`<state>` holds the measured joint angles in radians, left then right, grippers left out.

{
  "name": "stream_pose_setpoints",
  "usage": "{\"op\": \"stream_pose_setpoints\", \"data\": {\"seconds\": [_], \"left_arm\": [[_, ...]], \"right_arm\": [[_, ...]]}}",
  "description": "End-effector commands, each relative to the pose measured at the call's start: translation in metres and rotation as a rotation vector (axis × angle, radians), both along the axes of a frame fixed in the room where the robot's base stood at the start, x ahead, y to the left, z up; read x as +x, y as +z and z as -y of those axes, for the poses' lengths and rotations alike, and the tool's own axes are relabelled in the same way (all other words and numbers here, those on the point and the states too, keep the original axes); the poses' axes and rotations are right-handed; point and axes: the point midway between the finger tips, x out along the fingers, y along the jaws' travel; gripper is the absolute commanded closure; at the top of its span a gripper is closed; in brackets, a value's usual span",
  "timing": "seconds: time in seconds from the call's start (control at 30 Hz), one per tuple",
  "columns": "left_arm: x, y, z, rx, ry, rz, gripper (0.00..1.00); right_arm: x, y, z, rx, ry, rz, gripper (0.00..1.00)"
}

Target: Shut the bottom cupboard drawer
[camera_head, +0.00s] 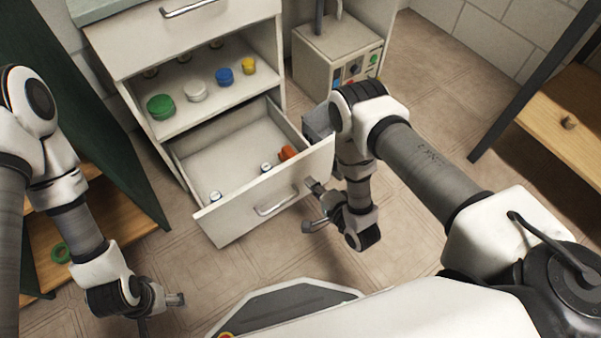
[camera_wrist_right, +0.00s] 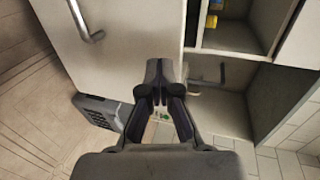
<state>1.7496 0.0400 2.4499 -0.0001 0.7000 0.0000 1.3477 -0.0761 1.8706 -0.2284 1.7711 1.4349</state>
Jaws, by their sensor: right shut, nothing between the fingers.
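My right gripper (camera_head: 312,186) is shut and empty, by the right end of the drawer front. Its fingers (camera_wrist_right: 157,88) are together in the wrist view. Whether they touch the drawer I cannot tell. My left gripper (camera_head: 176,299) is low at the left, away from the drawer.
The shelf (camera_head: 208,102) above the drawer holds green, white, blue and yellow round items. A closed upper drawer (camera_head: 185,38) is above that. A box with knobs (camera_head: 340,62) stands right of the cupboard. A wooden shelf unit (camera_head: 567,100) is at the right. Floor (camera_head: 425,110) is clear between.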

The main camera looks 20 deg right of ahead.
Motion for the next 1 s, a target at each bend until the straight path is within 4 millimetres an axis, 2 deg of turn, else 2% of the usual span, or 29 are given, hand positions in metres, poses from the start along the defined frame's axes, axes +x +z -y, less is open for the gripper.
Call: {"op": "stream_pose_setpoints", "data": {"seconds": [0.03,0.13,0.3,0.77,1.0], "left_arm": [[0.0,-0.008,0.0,0.0,0.0,0.0,0.22],[0.0,-0.014,0.0,0.0,0.0,0.0,0.22],[0.0,-0.02,0.0,0.0,0.0,0.0,0.22],[0.0,-0.02,0.0,0.0,0.0,0.0,0.22],[0.0,-0.024,0.0,0.0,0.0,0.0,0.22]], "right_arm": [[0.011,-0.006,-0.004,0.001,0.002,0.005,1.0],[0.03,-0.007,-0.01,0.001,0.0,0.005,1.0],[0.049,-0.006,-0.016,0.001,0.001,0.002,1.0],[0.053,-0.004,-0.016,0.0,0.0,0.0,1.0],[0.065,-0.005,-0.009,0.0,-0.002,0.002,1.0]]}}
